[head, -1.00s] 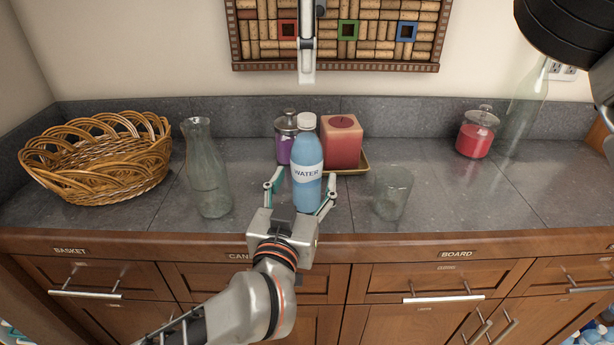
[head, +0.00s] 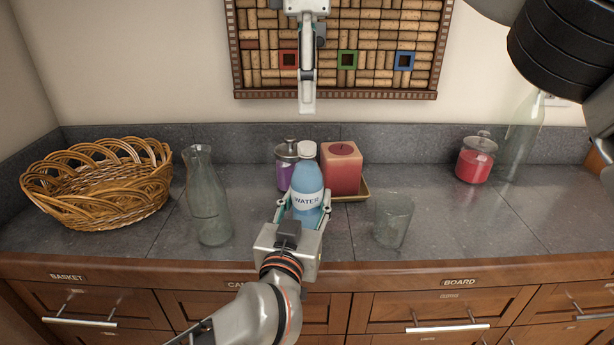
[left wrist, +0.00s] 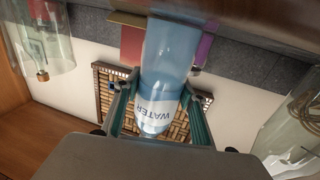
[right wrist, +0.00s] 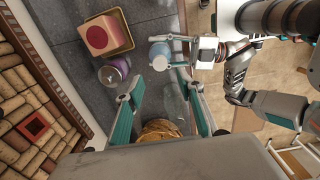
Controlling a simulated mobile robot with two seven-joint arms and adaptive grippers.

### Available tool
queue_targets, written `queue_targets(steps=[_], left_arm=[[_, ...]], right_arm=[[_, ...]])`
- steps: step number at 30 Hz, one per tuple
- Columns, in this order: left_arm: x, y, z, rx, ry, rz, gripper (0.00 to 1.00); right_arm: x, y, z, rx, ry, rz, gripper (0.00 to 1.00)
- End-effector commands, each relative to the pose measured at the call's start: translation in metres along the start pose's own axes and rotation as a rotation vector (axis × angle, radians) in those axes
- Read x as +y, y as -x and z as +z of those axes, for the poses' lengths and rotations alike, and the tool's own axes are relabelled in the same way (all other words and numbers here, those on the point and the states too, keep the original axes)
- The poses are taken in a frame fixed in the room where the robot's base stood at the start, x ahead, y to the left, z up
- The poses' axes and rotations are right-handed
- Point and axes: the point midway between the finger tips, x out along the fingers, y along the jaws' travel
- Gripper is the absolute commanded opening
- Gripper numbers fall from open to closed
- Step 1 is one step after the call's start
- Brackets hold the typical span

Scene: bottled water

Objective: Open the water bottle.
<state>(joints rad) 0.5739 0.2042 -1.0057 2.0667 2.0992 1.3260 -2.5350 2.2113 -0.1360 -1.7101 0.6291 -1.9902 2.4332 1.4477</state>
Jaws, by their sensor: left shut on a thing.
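The blue water bottle (head: 306,184) with a white cap (head: 307,148) stands upright near the counter's front edge. My left gripper (head: 306,208) is shut on the bottle's body, one finger on each side. The left wrist view shows its fingers along both sides of the bottle (left wrist: 165,75). My right gripper (head: 307,95) hangs above and beyond the bottle, in front of the cork board. In the right wrist view its fingers (right wrist: 158,92) are spread and empty, and the bottle's cap (right wrist: 160,55) lies just beyond them, apart from them.
A pink candle (head: 341,170) on a tray and a purple jar (head: 286,165) stand close behind the bottle. A glass carafe (head: 206,205) is on the left and a drinking glass (head: 392,220) on the right. A wicker basket (head: 95,190) is farther left. Counter on the right is mostly free.

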Motion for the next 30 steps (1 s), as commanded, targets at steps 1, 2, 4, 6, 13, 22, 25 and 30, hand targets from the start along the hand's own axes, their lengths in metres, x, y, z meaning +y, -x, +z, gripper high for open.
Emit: queue_targets(steps=[1, 2, 4, 6, 13, 22, 25, 30], left_arm=[[0.0, 0.0, 0.001, -0.001, 0.0, 0.0, 0.0], [0.0, 0.0, 0.001, -0.001, 0.0, 0.0, 0.0], [0.0, 0.0, 0.001, -0.001, 0.0, 0.0, 0.0], [0.0, 0.0, 0.001, -0.001, 0.0, 0.0, 0.0], [0.0, 0.0, 0.001, -0.001, 0.0, 0.0, 0.0], [0.0, 0.0, 0.001, -0.002, 0.0, 0.0, 0.0], [0.0, 0.0, 0.001, -0.002, 0.0, 0.0, 0.0], [0.0, 0.0, 0.001, -0.002, 0.0, 0.0, 0.0]], right_arm=[[0.0, 0.0, 0.0, 0.0, -0.002, 0.0, 0.38], [0.0, 0.0, 0.0, 0.0, -0.007, 0.0, 0.38], [0.0, 0.0, 0.0, 0.0, -0.034, 0.0, 0.38], [0.0, 0.0, 0.0, 0.0, -0.091, 0.0, 0.38], [0.0, 0.0, 0.0, 0.0, -0.419, 0.0, 0.38], [0.0, 0.0, 0.0, 0.0, -0.743, 0.0, 0.38], [0.0, -0.002, 0.0, -0.001, -0.779, -0.001, 0.38], [0.0, -0.016, 0.001, -0.004, -0.785, -0.004, 0.38]])
